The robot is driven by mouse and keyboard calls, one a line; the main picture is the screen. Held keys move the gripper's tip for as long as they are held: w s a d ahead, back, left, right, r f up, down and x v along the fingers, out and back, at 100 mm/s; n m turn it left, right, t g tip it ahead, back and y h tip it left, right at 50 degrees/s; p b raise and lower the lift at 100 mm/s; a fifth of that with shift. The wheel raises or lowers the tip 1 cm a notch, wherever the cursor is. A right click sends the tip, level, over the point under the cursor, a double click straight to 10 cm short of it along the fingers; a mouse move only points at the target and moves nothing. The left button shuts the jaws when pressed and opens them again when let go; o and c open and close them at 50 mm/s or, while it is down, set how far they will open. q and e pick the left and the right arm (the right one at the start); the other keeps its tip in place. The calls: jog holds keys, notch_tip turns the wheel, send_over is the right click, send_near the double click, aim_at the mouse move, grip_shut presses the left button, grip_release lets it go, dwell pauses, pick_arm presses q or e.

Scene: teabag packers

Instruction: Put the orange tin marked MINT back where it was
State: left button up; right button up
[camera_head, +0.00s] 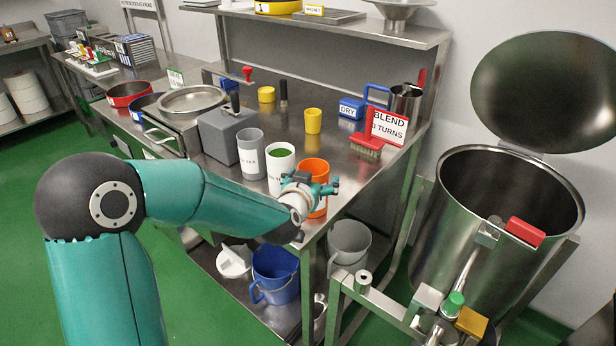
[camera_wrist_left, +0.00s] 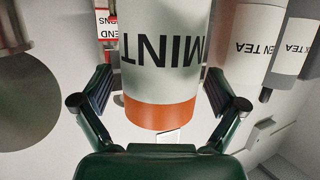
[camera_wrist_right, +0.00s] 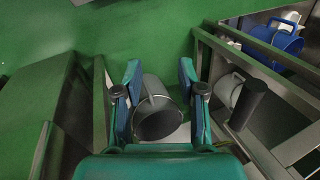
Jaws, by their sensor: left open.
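The orange tin marked MINT (camera_head: 315,168) stands upright at the near right corner of the steel table (camera_head: 345,190), partly hidden behind my left gripper (camera_head: 313,187). In the left wrist view the tin (camera_wrist_left: 165,50) shows its pale MINT label, upside down, and an orange band. My left gripper (camera_wrist_left: 160,95) is open, with one finger on each side of the tin and gaps visible. My right gripper (camera_wrist_right: 158,80) is open and empty above the floor area; it is outside the head view.
A white tin (camera_head: 281,180) with green contents and a grey tin (camera_head: 250,160) stand left of the orange tin. Behind are a grey box (camera_head: 222,137), a yellow cup (camera_head: 313,121) and a red brush (camera_head: 367,143). A large steel drum (camera_head: 500,230) stands at the right.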

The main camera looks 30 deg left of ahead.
pick_arm(q)
jog(key=v, duration=1.2)
